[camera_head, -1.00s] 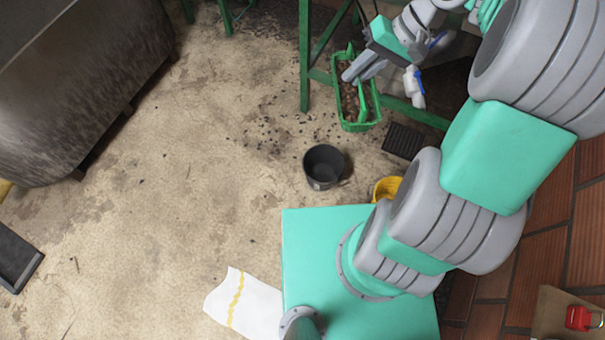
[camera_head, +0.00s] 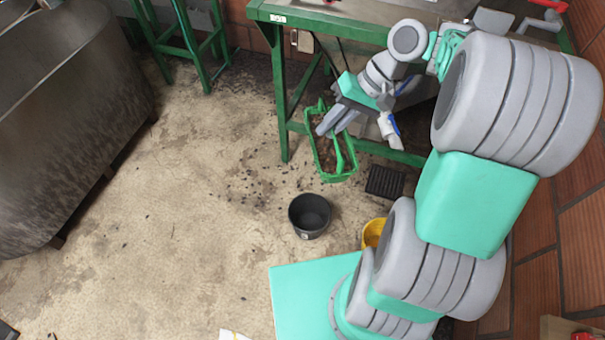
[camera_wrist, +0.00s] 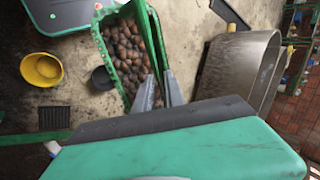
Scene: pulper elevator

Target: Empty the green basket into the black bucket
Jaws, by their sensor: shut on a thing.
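The green basket (camera_head: 340,177) hangs in my gripper beside the green table frame, above the floor. In the wrist view the basket (camera_wrist: 104,45) is full of brown, roundish lumps (camera_wrist: 126,52). My gripper (camera_head: 328,126) is shut on the basket's green handle; its grey fingers also show in the wrist view (camera_wrist: 160,92). The black bucket (camera_head: 310,215) stands upright on the floor, below and left of the basket in the head view. In the wrist view the bucket (camera_wrist: 101,78) is partly hidden behind the basket.
A yellow bucket (camera_head: 373,232) stands beside my base. A black slatted tray (camera_head: 385,181) lies near the green metal table (camera_head: 284,110). A large metal tank (camera_head: 70,120) is at the left. The floor between tank and bucket is clear, with dark scattered bits.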

